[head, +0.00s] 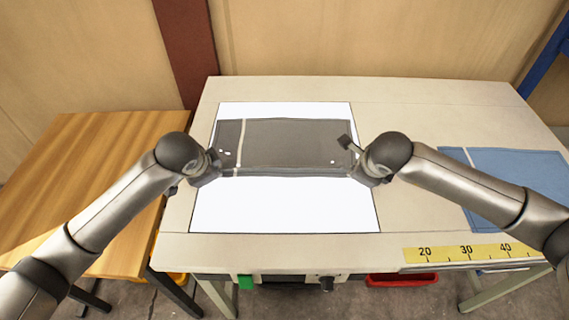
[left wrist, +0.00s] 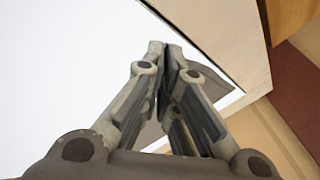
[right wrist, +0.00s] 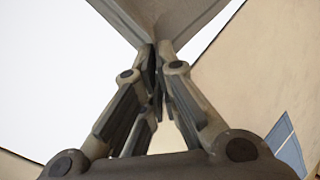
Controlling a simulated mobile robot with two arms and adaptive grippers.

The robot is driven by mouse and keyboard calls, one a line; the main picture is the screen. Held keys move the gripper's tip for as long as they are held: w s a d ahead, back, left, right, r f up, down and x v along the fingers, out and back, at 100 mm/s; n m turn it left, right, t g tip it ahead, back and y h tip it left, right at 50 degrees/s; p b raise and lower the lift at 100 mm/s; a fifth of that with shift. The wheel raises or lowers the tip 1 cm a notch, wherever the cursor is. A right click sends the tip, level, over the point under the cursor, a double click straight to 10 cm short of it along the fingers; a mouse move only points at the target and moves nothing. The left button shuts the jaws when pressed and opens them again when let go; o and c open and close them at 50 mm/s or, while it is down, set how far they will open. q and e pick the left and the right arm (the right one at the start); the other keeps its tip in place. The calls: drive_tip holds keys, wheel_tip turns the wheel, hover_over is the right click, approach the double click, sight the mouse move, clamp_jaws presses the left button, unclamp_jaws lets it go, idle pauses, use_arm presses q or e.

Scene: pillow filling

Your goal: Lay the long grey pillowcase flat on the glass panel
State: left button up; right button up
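The long grey pillowcase (head: 290,143) lies across the upper half of the white lit glass panel (head: 285,208), with a pale stripe near its left end. Its near edge looks raised or folded between my grippers. My left gripper (head: 214,160) is at its left end; in the left wrist view the closed fingertips (left wrist: 166,52) meet at the grey cloth (left wrist: 212,82). My right gripper (head: 350,150) is at its right end; in the right wrist view the cloth (right wrist: 165,18) narrows into the shut fingertips (right wrist: 157,52). The fingers hide the gripped cloth.
A blue cloth (head: 515,178) lies on the table at the right, partly behind my right arm. A yellow ruler strip (head: 440,254) runs along the front edge. A wooden side table (head: 95,160) stands at the left. The panel's near half is bare.

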use_arm(q)
drive_tip(key=o, duration=0.8)
use_arm(e)
drive_tip(key=o, duration=0.8)
